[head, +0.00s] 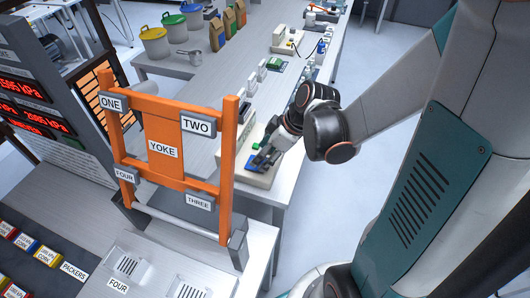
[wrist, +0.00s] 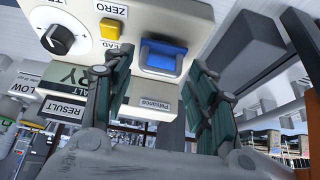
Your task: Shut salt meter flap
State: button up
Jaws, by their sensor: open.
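The salt meter seems to be the cream box on the bench (head: 262,180). In the wrist view its cream face (wrist: 113,50) carries a dial, a yellow button and a blue flap-like part (wrist: 163,56). Blue also shows in the head view (head: 253,164), partly covered by my gripper (head: 263,160). In the wrist view my gripper (wrist: 157,88) is open, with one finger on each side below the blue part. Nothing is between the fingers, and contact is not visible.
An orange frame labelled YOKE (head: 163,151) stands close to the left of the meter. Small devices (head: 273,64) line the bench farther back. Buckets (head: 155,42) stand at the back left. The floor (head: 320,200) right of the bench is clear.

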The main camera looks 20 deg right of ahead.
jog(key=shift+s+d+r, duration=0.25)
jog(key=shift+r, duration=0.35)
jog(key=s+d, duration=0.8)
jog(key=shift+s+d, duration=0.2)
jog(key=shift+f, duration=0.1)
jog(key=shift+w, duration=0.1)
jog(key=c, duration=0.6)
jog(key=w+a+r+m+g+h+p, duration=0.2)
jog(key=w+a+r+m, duration=0.25)
jog(key=r+m, duration=0.35)
jog(key=w+a+r+m+g+h+p, duration=0.2)
jog(key=w+a+r+m, duration=0.25)
jog(key=m, duration=0.55)
jog(key=f+b, duration=0.1)
jog(key=f, duration=0.3)
jog(key=f+b, duration=0.2)
jog(key=f, duration=0.2)
jog(key=a+f+b, duration=0.1)
jog(key=f, duration=0.4)
